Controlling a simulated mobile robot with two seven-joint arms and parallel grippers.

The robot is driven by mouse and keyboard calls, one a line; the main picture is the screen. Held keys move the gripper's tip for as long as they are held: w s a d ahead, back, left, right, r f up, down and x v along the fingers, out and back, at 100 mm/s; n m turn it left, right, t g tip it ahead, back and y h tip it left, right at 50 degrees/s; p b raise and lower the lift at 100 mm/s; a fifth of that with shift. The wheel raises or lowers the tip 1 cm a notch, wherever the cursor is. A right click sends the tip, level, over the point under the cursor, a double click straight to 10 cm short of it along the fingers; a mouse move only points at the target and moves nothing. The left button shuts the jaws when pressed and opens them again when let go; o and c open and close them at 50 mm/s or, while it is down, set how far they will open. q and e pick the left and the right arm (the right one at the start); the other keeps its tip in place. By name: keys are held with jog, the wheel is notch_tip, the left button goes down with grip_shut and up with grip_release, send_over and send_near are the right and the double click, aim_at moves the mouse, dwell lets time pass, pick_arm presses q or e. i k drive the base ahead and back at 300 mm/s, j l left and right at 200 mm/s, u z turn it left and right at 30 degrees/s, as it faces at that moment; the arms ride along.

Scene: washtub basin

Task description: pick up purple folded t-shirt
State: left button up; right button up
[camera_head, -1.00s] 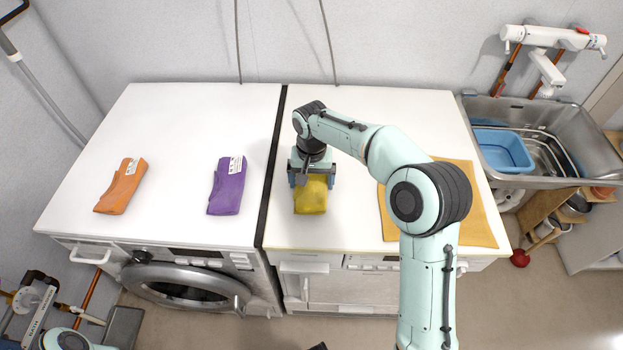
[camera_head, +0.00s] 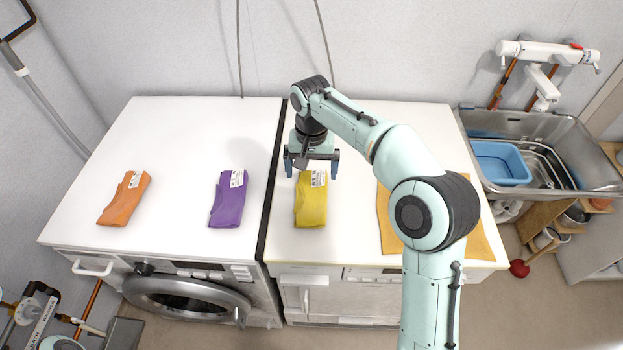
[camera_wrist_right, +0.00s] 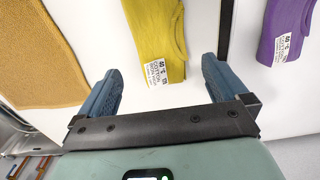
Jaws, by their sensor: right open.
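The purple folded t-shirt (camera_head: 228,205) lies flat on the left white machine top, near its right edge, with a white tag at its far end. It also shows at the right of the right wrist view (camera_wrist_right: 280,38), partly cut off. My right gripper (camera_head: 312,168) is open and empty. It is over the right machine top, at the far end of a yellow folded garment (camera_head: 310,208), to the right of the purple t-shirt. In the right wrist view its fingers (camera_wrist_right: 162,70) are spread apart near the yellow garment's tagged end. My left gripper is not seen.
An orange folded garment (camera_head: 122,205) lies left of the purple one. A dark gap (camera_head: 270,190) separates the two machine tops. A mustard cloth (camera_head: 390,225) lies partly behind my right arm. A metal sink (camera_head: 590,165) holding a blue basin (camera_head: 503,165) is at the right.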

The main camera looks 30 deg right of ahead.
aim_at(227, 212)
jog(key=k, duration=1)
